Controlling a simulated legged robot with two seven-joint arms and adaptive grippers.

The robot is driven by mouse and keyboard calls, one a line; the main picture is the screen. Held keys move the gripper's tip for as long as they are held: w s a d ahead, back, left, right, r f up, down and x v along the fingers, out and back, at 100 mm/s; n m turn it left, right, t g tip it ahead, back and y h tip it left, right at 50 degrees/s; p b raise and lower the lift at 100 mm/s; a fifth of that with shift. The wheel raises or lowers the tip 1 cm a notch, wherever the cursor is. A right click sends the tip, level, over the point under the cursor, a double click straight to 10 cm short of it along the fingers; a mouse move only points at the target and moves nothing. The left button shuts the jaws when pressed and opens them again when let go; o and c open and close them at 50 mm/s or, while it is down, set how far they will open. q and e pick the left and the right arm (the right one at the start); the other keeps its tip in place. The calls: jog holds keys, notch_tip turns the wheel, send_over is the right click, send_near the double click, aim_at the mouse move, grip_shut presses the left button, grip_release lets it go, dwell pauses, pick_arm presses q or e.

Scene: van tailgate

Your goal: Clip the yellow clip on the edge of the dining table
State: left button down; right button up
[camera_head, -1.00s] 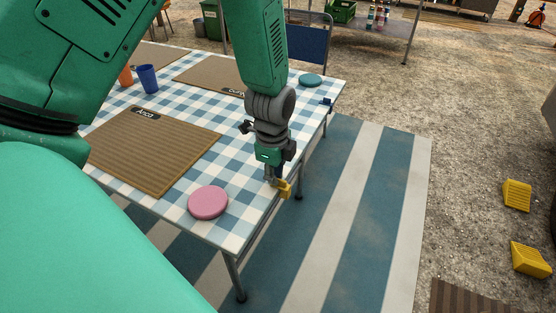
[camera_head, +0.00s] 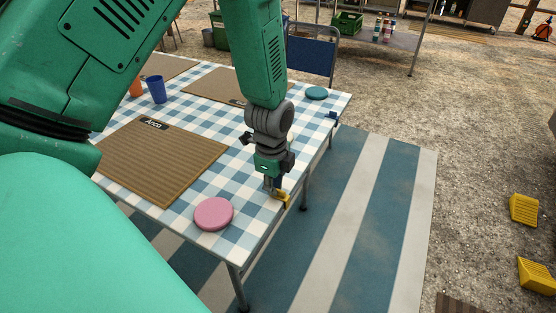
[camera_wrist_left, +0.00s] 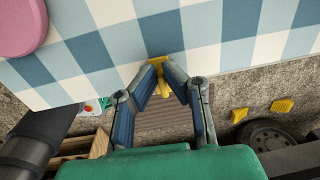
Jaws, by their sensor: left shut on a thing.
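The yellow clip (camera_head: 283,199) is at the right edge of the dining table (camera_head: 252,239), which has a blue and white checked cloth. My left gripper (camera_head: 271,189) comes down from above and is shut on the clip. In the left wrist view the clip (camera_wrist_left: 160,68) sits between the fingertips, and its front end overlaps the table's edge (camera_wrist_left: 225,68). I cannot tell whether its jaws grip the edge. My right gripper is not in view.
A pink disc (camera_head: 214,213) and a brown placemat (camera_head: 163,163) lie near the clip. A blue clip (camera_head: 333,116) is on the same edge farther back, near a teal disc (camera_head: 316,93). A blue cup (camera_head: 157,89) stands behind. The striped rug (camera_head: 360,220) beside the table is clear.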

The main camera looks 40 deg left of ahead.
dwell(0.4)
pick_arm(q)
jog(key=c, duration=1.6)
grip_release()
jog(key=shift+r, duration=0.15)
notch_tip(320, 180, up, 12)
jog(key=shift+s+f, duration=0.2)
jog(key=shift+s, duration=0.1)
